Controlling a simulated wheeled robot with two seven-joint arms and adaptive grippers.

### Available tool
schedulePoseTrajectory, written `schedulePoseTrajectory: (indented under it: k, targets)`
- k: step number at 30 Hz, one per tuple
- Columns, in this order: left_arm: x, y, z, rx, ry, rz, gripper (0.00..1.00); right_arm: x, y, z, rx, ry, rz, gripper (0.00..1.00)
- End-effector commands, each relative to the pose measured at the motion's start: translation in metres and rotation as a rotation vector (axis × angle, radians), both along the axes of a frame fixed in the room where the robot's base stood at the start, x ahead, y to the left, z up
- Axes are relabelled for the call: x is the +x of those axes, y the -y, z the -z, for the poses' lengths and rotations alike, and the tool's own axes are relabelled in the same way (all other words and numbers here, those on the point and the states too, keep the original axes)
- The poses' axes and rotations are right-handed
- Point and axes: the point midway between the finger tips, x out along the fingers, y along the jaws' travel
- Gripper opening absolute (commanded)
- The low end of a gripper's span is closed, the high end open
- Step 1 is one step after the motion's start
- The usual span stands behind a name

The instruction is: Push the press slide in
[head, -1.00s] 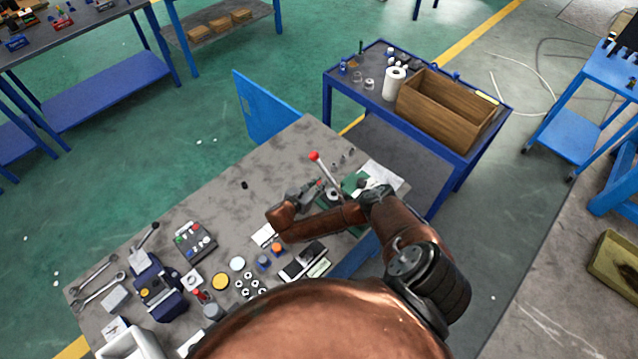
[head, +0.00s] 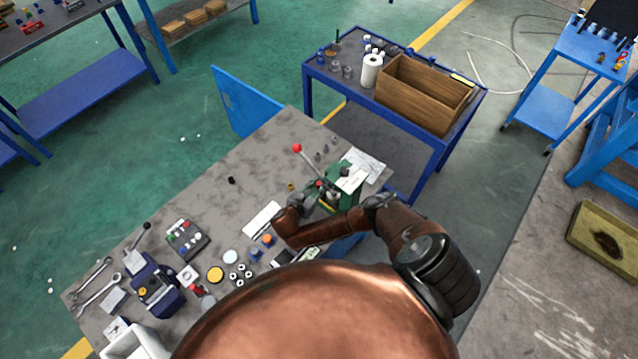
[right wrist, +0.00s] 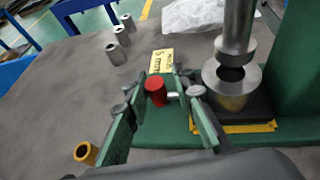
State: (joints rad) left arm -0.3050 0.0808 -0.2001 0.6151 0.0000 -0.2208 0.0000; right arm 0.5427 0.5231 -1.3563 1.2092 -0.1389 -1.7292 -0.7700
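The green press (head: 343,190) with its red-ball lever stands at the right end of the grey bench. In the right wrist view its steel ram (right wrist: 236,35) is above a round steel part (right wrist: 232,85). That part sits on a dark slide block (right wrist: 245,112) with yellow edging. A red knob (right wrist: 155,90) on a short pale rod points left from the slide. My right gripper (right wrist: 160,95) is open, with its fingers on either side of the red knob; contact is not clear. My left gripper is not in view.
A yellow ring (right wrist: 85,152) stands left of my right gripper, and several grey cylinders (right wrist: 116,53) stand farther back. A yellow label (right wrist: 161,61) lies behind the knob. In the head view, a blue vise (head: 155,285) and small parts crowd the bench's near left.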

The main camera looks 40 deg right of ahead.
Motion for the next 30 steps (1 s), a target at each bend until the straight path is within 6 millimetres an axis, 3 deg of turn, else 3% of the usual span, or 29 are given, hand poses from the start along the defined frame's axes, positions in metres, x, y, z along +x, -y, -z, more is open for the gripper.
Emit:
schedulePoseTrajectory:
  k: [4,16,30]
  targets:
    - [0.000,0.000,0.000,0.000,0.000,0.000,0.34,0.000,0.000,0.000,0.001,0.000,0.000,0.33]
    - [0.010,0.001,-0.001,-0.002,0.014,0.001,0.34,-0.001,-0.006,-0.002,0.003,0.001,-0.002,0.33]
    - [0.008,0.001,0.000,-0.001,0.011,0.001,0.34,-0.036,-0.079,-0.035,0.006,0.000,-0.003,0.33]
